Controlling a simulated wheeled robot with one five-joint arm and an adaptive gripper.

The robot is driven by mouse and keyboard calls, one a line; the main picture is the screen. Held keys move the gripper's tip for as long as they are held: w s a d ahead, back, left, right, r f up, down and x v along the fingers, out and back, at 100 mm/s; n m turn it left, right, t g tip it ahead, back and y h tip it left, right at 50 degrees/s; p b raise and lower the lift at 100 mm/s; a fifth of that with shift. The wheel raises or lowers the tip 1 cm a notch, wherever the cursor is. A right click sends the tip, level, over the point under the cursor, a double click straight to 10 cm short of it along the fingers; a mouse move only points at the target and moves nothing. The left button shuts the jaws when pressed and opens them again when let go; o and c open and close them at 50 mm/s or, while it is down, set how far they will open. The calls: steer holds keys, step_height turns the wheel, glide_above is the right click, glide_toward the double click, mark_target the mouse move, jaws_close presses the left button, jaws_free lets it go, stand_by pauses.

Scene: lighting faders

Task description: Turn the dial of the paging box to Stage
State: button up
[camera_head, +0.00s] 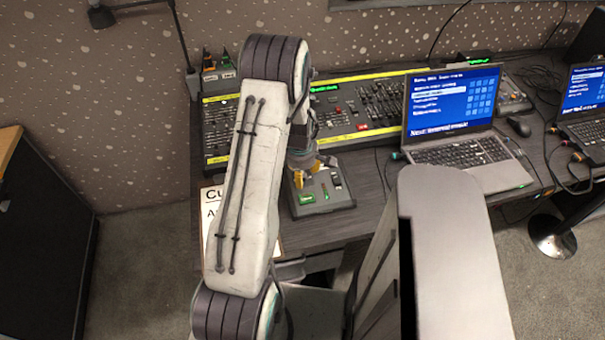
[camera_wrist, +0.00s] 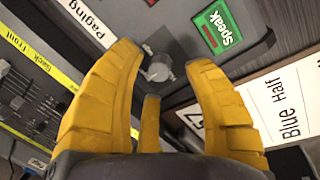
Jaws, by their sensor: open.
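The paging box (camera_head: 335,198) is a grey box on the desk's front part, below the faders in the head view. My gripper (camera_wrist: 161,60) has yellow fingers, spread apart around the dial, with a gap on both sides. I cannot tell how far above the dial the fingertips are. The dial's position marks, including Stage, cannot be read. In the head view my gripper (camera_head: 306,176) is over the box's left part.
Lighting consoles with faders (camera_head: 365,105) stand behind the box. A laptop (camera_head: 455,110) is to the right, with a mouse (camera_head: 518,126) beside it. A cue sheet (camera_head: 210,197) lies left of the box, partly hidden by my arm. A gooseneck lamp (camera_head: 182,45) stands at the back left.

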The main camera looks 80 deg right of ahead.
steer(key=shift+d+f, duration=0.15)
steer(key=shift+f, duration=0.75)
steer(key=shift+c, duration=0.2)
jaws_close()
